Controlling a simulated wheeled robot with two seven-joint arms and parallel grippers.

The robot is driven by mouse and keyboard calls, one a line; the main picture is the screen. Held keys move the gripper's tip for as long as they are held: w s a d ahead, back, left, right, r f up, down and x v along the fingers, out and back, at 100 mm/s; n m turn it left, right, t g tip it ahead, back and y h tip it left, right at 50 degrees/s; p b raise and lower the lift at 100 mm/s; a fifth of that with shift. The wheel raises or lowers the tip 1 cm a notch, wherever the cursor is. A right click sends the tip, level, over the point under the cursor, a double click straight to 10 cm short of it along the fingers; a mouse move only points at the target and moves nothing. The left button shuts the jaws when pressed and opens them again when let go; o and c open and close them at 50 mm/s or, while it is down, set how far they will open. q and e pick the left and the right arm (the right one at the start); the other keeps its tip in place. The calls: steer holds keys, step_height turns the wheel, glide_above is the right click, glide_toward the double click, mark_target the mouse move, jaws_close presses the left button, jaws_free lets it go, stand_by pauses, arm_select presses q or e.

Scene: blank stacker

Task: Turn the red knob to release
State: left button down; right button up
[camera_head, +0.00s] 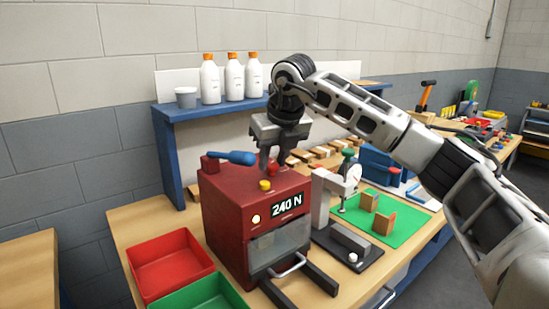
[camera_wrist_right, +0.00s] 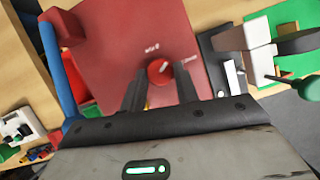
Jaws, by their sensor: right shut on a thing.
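The red machine (camera_head: 225,209) stands on the wooden bench with a "240 N" display on its front. A red knob (camera_head: 275,171) sits on its top; in the right wrist view the red knob (camera_wrist_right: 159,69) has a pale pointer line and small white lettering beside it. My right gripper (camera_head: 269,165) comes down from above onto the knob, and its fingers (camera_wrist_right: 160,88) stand on either side of it, shut on it. The fingers partly hide the knob in the head view. My left gripper is not in view.
A blue lever (camera_head: 232,157) and a yellow button (camera_head: 265,185) are on the machine's top. Red (camera_head: 168,262) and green (camera_head: 205,294) trays lie at the left. A small press (camera_head: 330,200) and green mat (camera_head: 410,228) are at the right. Bottles (camera_head: 233,80) stand on the shelf behind.

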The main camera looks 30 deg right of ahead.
steer(key=m, duration=0.1)
steer(key=m+h, duration=0.1)
steer(key=m, duration=0.2)
steer(key=shift+w+a+g+h, duration=0.1)
steer(key=shift+a+g+h, duration=0.15)
steer(key=shift+g+h, duration=0.05)
steer(key=shift+m+h, duration=0.5)
steer(key=shift+m, duration=1)
steer(key=shift+g, duration=0.3)
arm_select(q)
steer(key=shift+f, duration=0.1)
arm_select(e)
steer(key=o, duration=1)
steer(key=shift+c, duration=0.2)
arm_select(q)
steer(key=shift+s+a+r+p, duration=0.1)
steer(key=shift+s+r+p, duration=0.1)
steer(key=shift+p, duration=0.3)
arm_select(e)
steer(key=v, duration=1.6)
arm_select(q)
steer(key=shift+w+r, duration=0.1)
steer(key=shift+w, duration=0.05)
